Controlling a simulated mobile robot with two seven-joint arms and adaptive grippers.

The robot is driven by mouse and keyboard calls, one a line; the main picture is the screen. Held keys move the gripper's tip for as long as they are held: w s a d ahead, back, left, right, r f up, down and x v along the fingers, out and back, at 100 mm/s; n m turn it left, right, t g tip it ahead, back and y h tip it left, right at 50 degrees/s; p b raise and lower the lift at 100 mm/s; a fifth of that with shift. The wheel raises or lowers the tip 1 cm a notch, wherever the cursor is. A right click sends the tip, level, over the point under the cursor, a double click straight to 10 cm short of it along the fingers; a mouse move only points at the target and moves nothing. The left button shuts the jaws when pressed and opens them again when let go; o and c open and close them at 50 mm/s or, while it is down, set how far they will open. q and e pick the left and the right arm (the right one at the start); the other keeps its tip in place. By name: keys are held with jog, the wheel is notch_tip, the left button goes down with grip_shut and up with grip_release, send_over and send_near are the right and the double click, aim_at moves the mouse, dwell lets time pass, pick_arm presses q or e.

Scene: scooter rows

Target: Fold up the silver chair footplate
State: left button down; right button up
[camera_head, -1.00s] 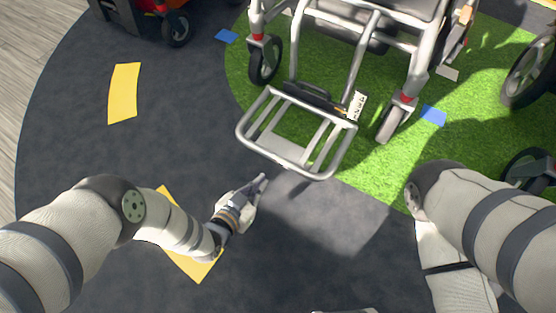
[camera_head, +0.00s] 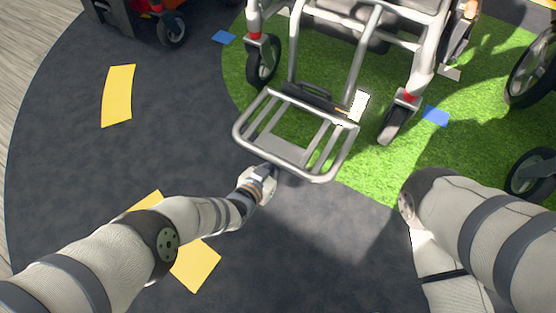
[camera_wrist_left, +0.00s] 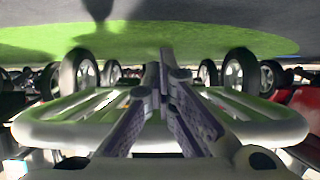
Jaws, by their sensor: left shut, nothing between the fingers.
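The silver chair footplate (camera_head: 238,130) is a tubular frame with slats and a grey centre panel. It sticks out low and roughly flat from the front of the silver wheelchair (camera_head: 364,60). My left gripper (camera_head: 270,168) is shut and empty at the footplate's front bar, left of its middle. In the left wrist view, which appears upside down, the closed fingers (camera_wrist_left: 165,62) cross in front of the footplate frame (camera_wrist_left: 60,132). I cannot tell whether they touch the bar. My right forearm shows at the right, but its gripper is out of view.
The wheelchair's left caster (camera_head: 263,62) and right caster (camera_head: 397,120) flank the footplate on green turf (camera_head: 375,165). Another chair's wheels (camera_head: 531,75) stand at the right edge. A red-and-black scooter (camera_head: 160,22) is at top left.

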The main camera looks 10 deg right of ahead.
aim_at(280, 151)
pick_arm(q)
jog(key=shift+w+d+r, duration=0.25)
jog(key=shift+w+r, duration=0.15)
jog(key=shift+r, duration=0.1)
jog(key=r+p, duration=0.4)
jog(key=shift+w+d+r+p, duration=0.1)
jog(key=shift+d+r+p, duration=0.1)
jog(key=shift+r+p, duration=0.15)
jog(key=shift+f, duration=0.1)
jog(key=shift+d+r+p, duration=0.1)
jog(key=shift+r+p, duration=1.05)
jog(key=shift+r, duration=0.45)
jog(key=shift+f, duration=0.2)
